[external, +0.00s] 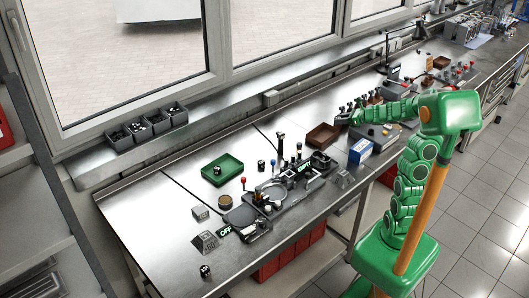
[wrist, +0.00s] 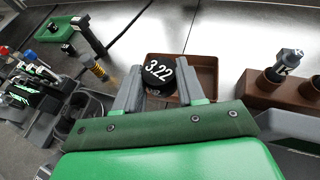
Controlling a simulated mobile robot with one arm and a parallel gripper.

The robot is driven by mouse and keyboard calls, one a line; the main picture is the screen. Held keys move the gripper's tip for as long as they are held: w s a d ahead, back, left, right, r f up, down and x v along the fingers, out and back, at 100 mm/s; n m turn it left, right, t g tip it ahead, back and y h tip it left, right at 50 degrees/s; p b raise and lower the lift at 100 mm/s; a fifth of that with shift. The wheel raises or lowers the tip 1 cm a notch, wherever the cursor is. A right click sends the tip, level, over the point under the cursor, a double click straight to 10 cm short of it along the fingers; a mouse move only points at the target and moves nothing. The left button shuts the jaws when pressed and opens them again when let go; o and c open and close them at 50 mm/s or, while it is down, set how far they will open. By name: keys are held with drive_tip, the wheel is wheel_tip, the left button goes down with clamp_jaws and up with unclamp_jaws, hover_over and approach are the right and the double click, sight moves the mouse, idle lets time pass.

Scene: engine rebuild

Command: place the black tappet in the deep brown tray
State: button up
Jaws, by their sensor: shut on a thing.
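My gripper (wrist: 160,88) is shut on a black tappet marked "3.22" (wrist: 158,72), held between its two fingertips with the marked face toward the wrist camera. The deep brown tray (wrist: 207,62) lies just beyond the fingers in the wrist view, and the tappet overlaps its left part. The tray's visible floor looks empty. In the external view the tray (external: 323,136) sits on the steel bench, and my gripper (external: 343,118) is close to its right side. The tappet is too small to make out there. Its height above the tray is hard to tell.
A dark fixture with levers (external: 290,180) is to the left, and a green tray (external: 222,169) holds a black part. A blue box (external: 360,151) is near the front edge. Bare bench lies behind the brown tray.

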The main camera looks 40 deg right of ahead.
drive_tip(key=shift+w+d+f, duration=0.35)
drive_tip(key=shift+w+f, duration=0.5)
drive_tip(key=shift+f, duration=0.25)
drive_tip(key=shift+w+d+f, duration=0.35)
drive_tip(key=shift+w+f, duration=0.55)
drive_tip(key=shift+f, duration=0.15)
drive_tip(key=shift+w+d+f, duration=0.35)
drive_tip(key=shift+w+f, duration=0.5)
drive_tip(key=shift+f, duration=1.6)
drive_tip(key=shift+f, duration=0.15)
drive_tip(key=o, duration=1.1)
drive_tip(key=shift+c, duration=0.2)
drive_tip(key=shift+s+r, duration=0.2)
drive_tip(key=v, duration=1.1)
drive_tip(key=shift+s+d, duration=0.2)
drive_tip(key=shift+s, duration=0.05)
